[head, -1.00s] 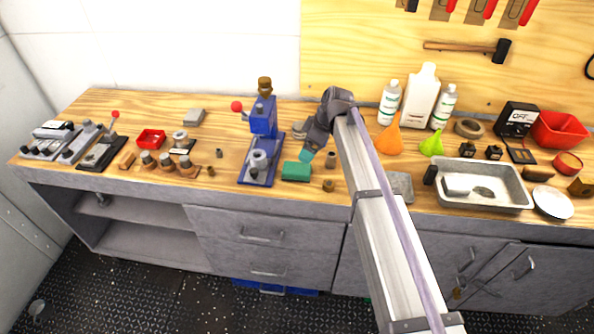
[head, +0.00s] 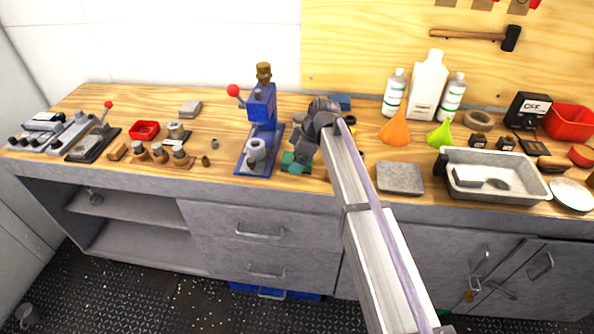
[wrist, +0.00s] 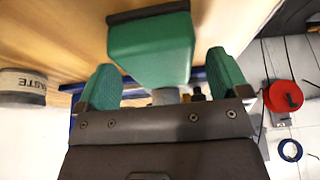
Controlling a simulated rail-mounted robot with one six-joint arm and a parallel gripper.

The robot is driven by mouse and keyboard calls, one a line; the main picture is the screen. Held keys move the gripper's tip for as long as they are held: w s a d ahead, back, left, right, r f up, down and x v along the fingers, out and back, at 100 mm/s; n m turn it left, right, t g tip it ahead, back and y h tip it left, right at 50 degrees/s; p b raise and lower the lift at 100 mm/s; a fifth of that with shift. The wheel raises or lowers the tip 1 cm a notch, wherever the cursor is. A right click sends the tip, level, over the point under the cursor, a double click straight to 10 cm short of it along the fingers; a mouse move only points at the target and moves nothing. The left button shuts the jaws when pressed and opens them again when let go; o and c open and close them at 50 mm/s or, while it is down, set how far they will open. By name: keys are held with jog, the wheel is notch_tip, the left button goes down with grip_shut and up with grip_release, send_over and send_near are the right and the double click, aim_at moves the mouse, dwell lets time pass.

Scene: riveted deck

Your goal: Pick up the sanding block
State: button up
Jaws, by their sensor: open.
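The sanding block, a green block with a dark edge, lies on the wooden bench just right of the blue press. In the head view the sanding block (head: 296,168) is partly hidden by my gripper. My gripper (wrist: 161,66) is open, with its two green-padded fingers apart. In the wrist view the sanding block (wrist: 150,50) shows in the gap between and beyond the fingertips, with no clear contact. In the head view my gripper (head: 295,157) is low over it.
The blue press (head: 262,120) with a red knob stands close on the left. A grey slab (head: 400,178) and a metal tray (head: 495,190) lie to the right. Bottles (head: 428,88) and an orange funnel (head: 395,127) stand behind. A labelled tin (wrist: 22,87) shows in the wrist view.

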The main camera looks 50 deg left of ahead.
jog(key=shift+x, duration=0.85)
jog(key=shift+d+r, duration=0.15)
jog(key=shift+r, duration=0.1)
jog(key=shift+w, duration=0.1)
jog(key=shift+f, duration=0.1)
jog(key=shift+c, duration=0.4)
jog(key=c, duration=1)
jog(key=shift+o, duration=0.2)
